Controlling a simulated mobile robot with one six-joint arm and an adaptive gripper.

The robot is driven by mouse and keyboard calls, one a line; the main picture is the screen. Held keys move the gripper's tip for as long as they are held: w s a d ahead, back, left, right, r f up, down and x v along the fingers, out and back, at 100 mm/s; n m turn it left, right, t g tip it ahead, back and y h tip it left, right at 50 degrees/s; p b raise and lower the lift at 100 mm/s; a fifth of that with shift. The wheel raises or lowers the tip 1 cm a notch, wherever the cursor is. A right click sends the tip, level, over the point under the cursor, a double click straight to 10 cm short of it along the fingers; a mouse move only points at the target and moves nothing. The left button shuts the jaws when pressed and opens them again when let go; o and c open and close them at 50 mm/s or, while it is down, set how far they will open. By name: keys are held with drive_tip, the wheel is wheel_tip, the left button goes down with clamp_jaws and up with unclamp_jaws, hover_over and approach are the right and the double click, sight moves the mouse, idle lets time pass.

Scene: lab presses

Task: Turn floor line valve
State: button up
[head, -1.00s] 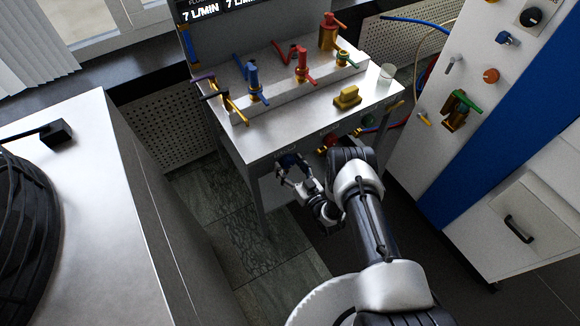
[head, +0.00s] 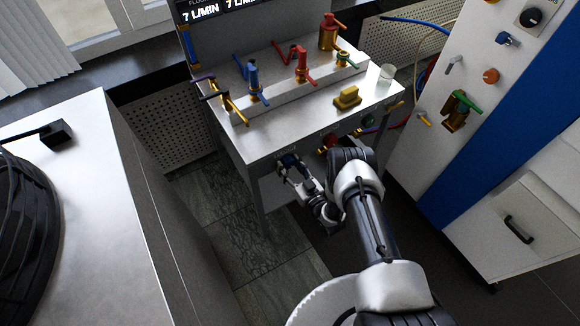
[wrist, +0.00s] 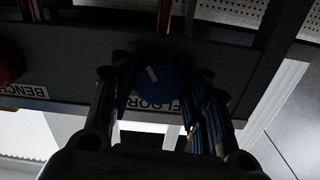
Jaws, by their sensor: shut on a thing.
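The floor line valve is a blue round knob (wrist: 163,88) with a pale pointer mark, on the dark front panel beside a FLOOR label (wrist: 155,103) in the wrist view. The mark slants. My gripper (wrist: 158,80) has a finger on each side of the knob and is shut on it. In the head view the blue knob (head: 289,160) is at the bench's front, near its left end, partly covered by my gripper (head: 291,167).
A red knob (wrist: 10,63) by a BENCH label (wrist: 24,90) lies left in the wrist view. The bench top (head: 290,125) bears coloured valves, a yellow block (head: 347,97) and a glass (head: 386,74). A white and blue cabinet (head: 440,150) stands to the right.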

drive_tip(key=n, duration=0.5)
drive_tip(key=shift+d, duration=0.1)
drive_tip(key=n, duration=0.5)
drive_tip(key=shift+w+d+n, duration=0.1)
drive_tip(key=shift+n, duration=0.3)
drive_tip(key=n+p, duration=0.1)
drive_tip(key=n, duration=0.4)
drive_tip(key=shift+r, duration=0.15)
drive_tip(key=shift+r+n+p, duration=0.1)
drive_tip(key=shift+n+p, duration=0.3)
drive_tip(key=shift+n, duration=2.1)
drive_tip(key=o, duration=1.1)
drive_tip(key=shift+c, duration=0.2)
